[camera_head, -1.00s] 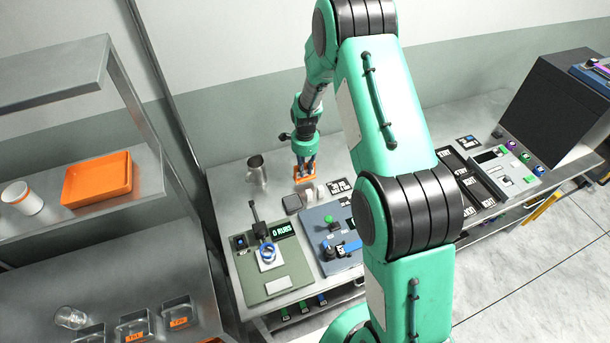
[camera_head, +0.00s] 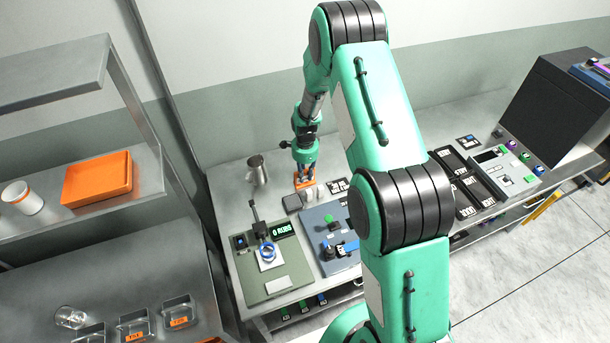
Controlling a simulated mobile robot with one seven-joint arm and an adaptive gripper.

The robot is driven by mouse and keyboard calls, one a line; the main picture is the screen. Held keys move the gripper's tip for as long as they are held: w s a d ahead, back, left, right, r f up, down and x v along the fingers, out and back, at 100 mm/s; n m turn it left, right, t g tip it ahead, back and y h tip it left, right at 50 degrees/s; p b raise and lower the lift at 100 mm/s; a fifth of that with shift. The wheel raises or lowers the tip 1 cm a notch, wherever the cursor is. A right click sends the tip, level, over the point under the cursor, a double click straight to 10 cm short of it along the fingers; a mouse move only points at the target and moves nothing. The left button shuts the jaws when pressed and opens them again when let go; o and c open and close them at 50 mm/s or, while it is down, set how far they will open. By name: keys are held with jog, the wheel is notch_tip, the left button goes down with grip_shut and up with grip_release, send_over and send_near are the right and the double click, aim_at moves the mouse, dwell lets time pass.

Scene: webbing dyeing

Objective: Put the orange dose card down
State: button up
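The orange dose card (camera_head: 306,184) is a small orange piece at the tips of my gripper (camera_head: 305,175), in the upper middle of the head view. My gripper points down over the back part of the steel bench (camera_head: 222,178), with its fingers closed about the card. The fingers partly cover the card. The card is at or just above the bench top; I cannot tell whether it touches.
A metal jug (camera_head: 257,170) stands left of my gripper. In front are a grey block (camera_head: 292,202), a green panel with a blue ring (camera_head: 267,251) and a blue-grey panel (camera_head: 318,221). A shelf at left holds an orange tray (camera_head: 97,178) and white cup (camera_head: 22,197).

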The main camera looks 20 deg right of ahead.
jog(key=shift+o, duration=1.1)
notch_tip(320, 180, up, 12)
jog(key=shift+r, duration=0.2)
dwell(0.4)
